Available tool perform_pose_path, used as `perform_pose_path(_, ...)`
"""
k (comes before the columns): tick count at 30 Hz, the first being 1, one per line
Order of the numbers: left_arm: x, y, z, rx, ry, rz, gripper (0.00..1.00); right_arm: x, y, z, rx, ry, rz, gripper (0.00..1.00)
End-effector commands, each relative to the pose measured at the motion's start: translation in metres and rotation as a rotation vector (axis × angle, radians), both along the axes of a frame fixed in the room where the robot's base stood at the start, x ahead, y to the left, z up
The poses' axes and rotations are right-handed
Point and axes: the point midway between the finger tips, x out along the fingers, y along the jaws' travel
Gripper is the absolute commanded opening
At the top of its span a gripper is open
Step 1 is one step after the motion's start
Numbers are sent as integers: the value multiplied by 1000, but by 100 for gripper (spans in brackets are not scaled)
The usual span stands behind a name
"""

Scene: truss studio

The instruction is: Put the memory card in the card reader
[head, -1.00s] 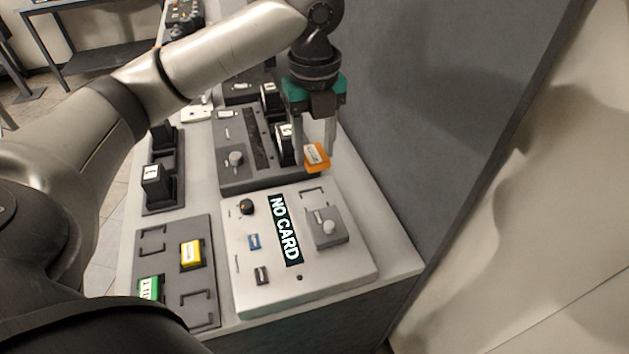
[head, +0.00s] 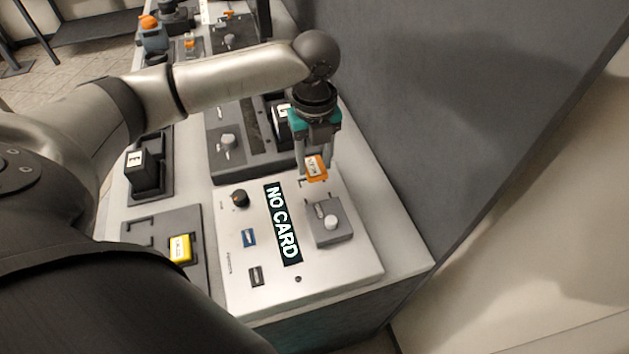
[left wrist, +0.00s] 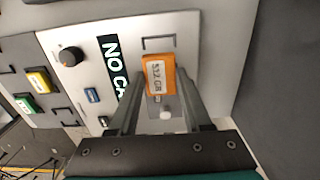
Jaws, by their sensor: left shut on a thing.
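An orange memory card (head: 316,168) with a white label is held between the fingertips of my left gripper (head: 313,160). In the left wrist view the card (left wrist: 159,76) sits between the two fingers, its label reading what looks like "512 GB". The card reader is a pale panel (head: 325,279) whose dark screen (head: 282,222) reads "NO CARD". A grey block with a round knob (head: 330,222) stands on the panel's right side. The held card is over the panel's far right part, just beyond that block; the gap below it cannot be judged. My right gripper is not in view.
A dark device (head: 225,160) stands behind the reader, and a black block (head: 143,168) stands in a holder at left. A grey wall (head: 440,110) rises on the right.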

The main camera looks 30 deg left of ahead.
Motion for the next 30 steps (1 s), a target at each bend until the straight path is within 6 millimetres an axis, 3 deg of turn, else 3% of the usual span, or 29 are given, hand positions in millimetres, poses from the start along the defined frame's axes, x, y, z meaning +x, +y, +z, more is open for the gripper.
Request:
perform_pose_path(5, 0, 0, -15, 0, 0, 1, 0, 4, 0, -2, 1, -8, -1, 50)
perform_pose_path(13, 0, 0, -59, 1, 1, 0, 0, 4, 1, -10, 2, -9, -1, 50)
perform_pose_path(27, 0, 0, -67, 0, -1, 0, 0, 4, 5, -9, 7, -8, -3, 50)
perform_pose_path(28, 0, 0, -67, 0, -1, 0, 52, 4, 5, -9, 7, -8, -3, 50)
perform_pose_path(30, 0, 0, -67, 0, -1, 0, 60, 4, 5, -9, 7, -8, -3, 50)
